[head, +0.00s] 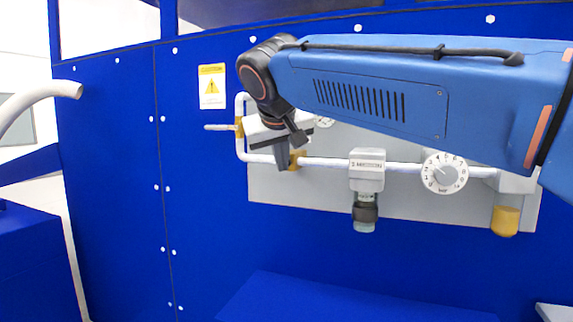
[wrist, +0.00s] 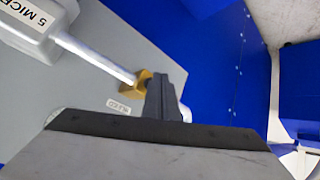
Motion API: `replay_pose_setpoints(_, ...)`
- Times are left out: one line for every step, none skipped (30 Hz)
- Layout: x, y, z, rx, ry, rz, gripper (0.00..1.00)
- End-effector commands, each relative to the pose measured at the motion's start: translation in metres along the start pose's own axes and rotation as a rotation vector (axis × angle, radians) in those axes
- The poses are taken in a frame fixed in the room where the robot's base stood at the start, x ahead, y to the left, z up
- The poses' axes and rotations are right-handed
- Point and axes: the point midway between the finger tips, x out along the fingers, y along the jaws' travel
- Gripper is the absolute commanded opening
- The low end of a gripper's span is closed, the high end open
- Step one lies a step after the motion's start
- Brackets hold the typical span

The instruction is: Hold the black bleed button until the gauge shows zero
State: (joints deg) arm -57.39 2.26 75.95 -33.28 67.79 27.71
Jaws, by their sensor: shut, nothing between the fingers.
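My gripper (head: 284,160) is shut and empty, in front of the pipework on the grey panel. In the wrist view the shut fingers (wrist: 163,95) are right beside a brass fitting (wrist: 139,77); I cannot tell whether they touch it. A small label (wrist: 118,106), apparently reading BLEED, is left of the fingers. I cannot make out the black bleed button; the fingers may hide it. A round white dial (head: 444,172) with numbers is on the pipe at the right; its reading is too small to tell. A second dial (head: 324,121) is mostly hidden behind my arm.
A filter housing (head: 367,168) marked MICRON hangs from the white pipe (head: 325,162), with a clear bowl below. A yellow-brown cap (head: 505,221) is at the panel's right end. A caution sign (head: 212,87) is on the blue wall at left. The wall below the panel is clear.

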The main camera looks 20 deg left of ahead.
Motion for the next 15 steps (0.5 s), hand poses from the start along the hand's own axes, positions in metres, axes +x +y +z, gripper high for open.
replay_pose_setpoints(-0.0018, -0.0016, 0.0013, -0.001, 0.000, -0.001, 0.00)
replay_pose_setpoints(-0.0025, -0.0022, 0.0019, -0.001, 0.000, -0.001, 0.00)
replay_pose_setpoints(-0.0032, -0.0029, 0.0026, -0.002, 0.000, -0.001, 0.00)
replay_pose_setpoints(-0.0036, -0.0032, 0.0029, -0.002, 0.000, -0.001, 0.00)
replay_pose_setpoints(-0.0038, -0.0034, 0.0031, -0.002, 0.000, 0.000, 0.00)
replay_pose_setpoints(-0.0039, -0.0034, 0.0032, -0.002, 0.000, 0.000, 0.00)
replay_pose_setpoints(-0.0039, -0.0034, 0.0032, -0.001, 0.000, 0.000, 0.00)
replay_pose_setpoints(-0.0039, -0.0033, 0.0032, -0.001, 0.000, 0.000, 0.00)
replay_pose_setpoints(-0.0039, -0.0033, 0.0031, -0.001, 0.000, 0.000, 0.00)
replay_pose_setpoints(-0.0039, -0.0033, 0.0031, -0.001, 0.000, 0.000, 0.00)
replay_pose_setpoints(-0.0039, -0.0032, 0.0031, -0.001, 0.000, 0.000, 0.00)
replay_pose_setpoints(-0.0040, -0.0032, 0.0031, -0.001, 0.000, 0.000, 0.00)
replay_pose_setpoints(-0.0041, -0.0033, 0.0032, -0.001, 0.000, 0.000, 0.00)
replay_pose_setpoints(-0.0044, -0.0036, 0.0034, -0.001, 0.000, 0.000, 0.00)
replay_pose_setpoints(-0.0051, -0.0041, 0.0039, -0.001, 0.000, -0.001, 0.00)
